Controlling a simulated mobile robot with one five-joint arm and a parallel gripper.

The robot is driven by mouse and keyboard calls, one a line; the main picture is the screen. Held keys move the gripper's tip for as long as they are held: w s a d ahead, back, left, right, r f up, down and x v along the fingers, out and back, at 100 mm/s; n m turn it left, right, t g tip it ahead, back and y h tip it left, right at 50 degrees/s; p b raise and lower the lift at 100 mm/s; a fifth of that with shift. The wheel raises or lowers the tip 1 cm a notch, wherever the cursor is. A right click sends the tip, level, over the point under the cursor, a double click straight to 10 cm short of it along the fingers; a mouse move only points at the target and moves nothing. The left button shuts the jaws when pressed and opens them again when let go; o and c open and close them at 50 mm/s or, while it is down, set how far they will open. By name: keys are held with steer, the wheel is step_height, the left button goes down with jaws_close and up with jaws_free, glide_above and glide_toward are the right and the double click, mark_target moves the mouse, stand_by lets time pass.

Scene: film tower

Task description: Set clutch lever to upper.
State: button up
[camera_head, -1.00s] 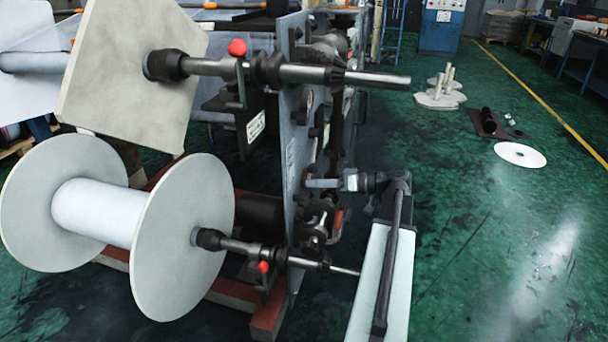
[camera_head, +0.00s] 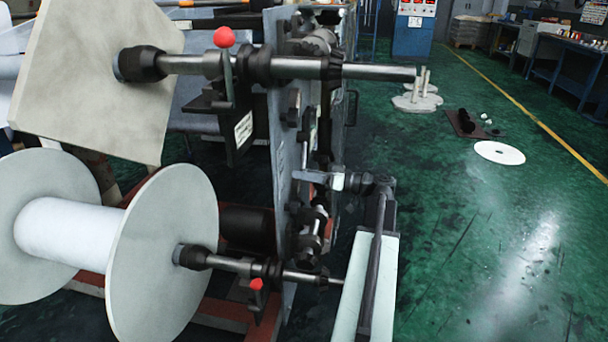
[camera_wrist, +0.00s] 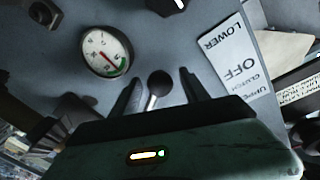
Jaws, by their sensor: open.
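The clutch lever (camera_wrist: 153,101) shows in the wrist view as a short metal rod with a black ball knob (camera_wrist: 160,82). My gripper (camera_wrist: 161,80) is open, with one dark finger on each side of the knob and visible gaps to both. A white clutch label (camera_wrist: 236,62) on the grey panel is to the right, reading LOWER at its top, OFF in the middle and UPPER at its bottom, partly cut off by my gripper. In the head view my arm reaches left to the machine's upright plate (camera_head: 285,150); the lever cannot be made out there.
A round gauge (camera_wrist: 106,51) with a red needle is left of the lever. In the head view, a shaft (camera_head: 380,71) juts right above my arm, and a white reel (camera_head: 165,255) is at left. The green floor (camera_head: 480,250) at right is mostly clear.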

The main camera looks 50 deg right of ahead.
steer(key=shift+w+a, duration=0.15)
steer(key=shift+w, duration=0.15)
steer(key=shift+c, duration=0.3)
jaws_close()
stand_by(1.0)
